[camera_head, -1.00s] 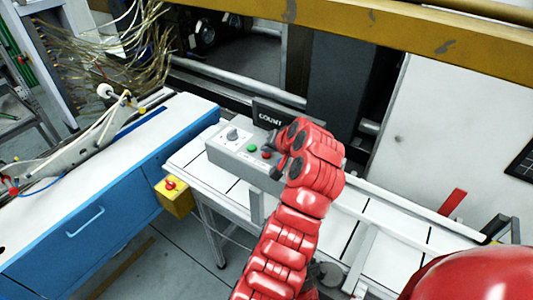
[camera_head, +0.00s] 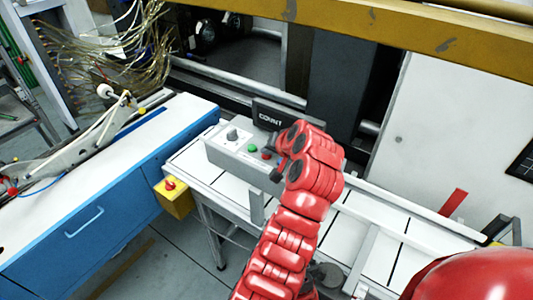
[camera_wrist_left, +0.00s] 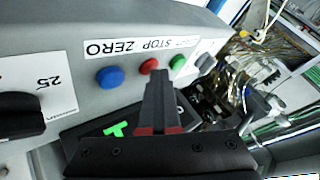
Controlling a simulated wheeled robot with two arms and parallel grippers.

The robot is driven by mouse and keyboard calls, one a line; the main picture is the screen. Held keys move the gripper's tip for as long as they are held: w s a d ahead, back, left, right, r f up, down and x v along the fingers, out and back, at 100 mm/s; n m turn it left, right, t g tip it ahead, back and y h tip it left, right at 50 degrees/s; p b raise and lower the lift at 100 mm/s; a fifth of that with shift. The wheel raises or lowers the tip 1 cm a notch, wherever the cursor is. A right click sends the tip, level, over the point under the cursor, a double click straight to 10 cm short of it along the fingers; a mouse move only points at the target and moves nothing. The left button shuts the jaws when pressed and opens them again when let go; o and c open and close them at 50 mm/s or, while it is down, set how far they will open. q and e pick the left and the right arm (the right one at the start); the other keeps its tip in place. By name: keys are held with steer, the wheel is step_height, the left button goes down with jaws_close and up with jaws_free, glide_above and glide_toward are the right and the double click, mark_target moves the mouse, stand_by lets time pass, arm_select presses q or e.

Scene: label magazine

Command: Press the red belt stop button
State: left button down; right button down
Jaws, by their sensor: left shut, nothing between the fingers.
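A grey control box (camera_head: 236,152) stands on the conveyor, with a green button (camera_head: 252,148) and a red button (camera_head: 266,155) on its top. In the left wrist view the red button (camera_wrist_left: 149,66) sits between a blue button (camera_wrist_left: 110,77) and a green button (camera_wrist_left: 177,63), beside a label reading "STOP" and "ZERO". My left gripper (camera_head: 277,174) is at the right end of the box. In the wrist view its shut, empty fingertips (camera_wrist_left: 160,72) overlap the red button's lower edge. I cannot tell whether they touch it. My right gripper is not in view.
A dark "COUNT" display (camera_head: 274,116) stands behind the box. A yellow box (camera_head: 177,201) with another red button (camera_head: 170,184) hangs by the blue cabinet (camera_head: 85,222). The white conveyor (camera_head: 380,258) extends right, with guide rails along it.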

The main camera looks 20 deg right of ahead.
mark_target(268, 158)
arm_select(q)
steer(key=shift+f, duration=0.15)
steer(key=shift+r+p, duration=0.4)
steer(key=shift+r, duration=0.55)
step_height(268, 158, up, 5)
steer(key=shift+r+p, duration=0.1)
steer(key=shift+p, duration=1.1)
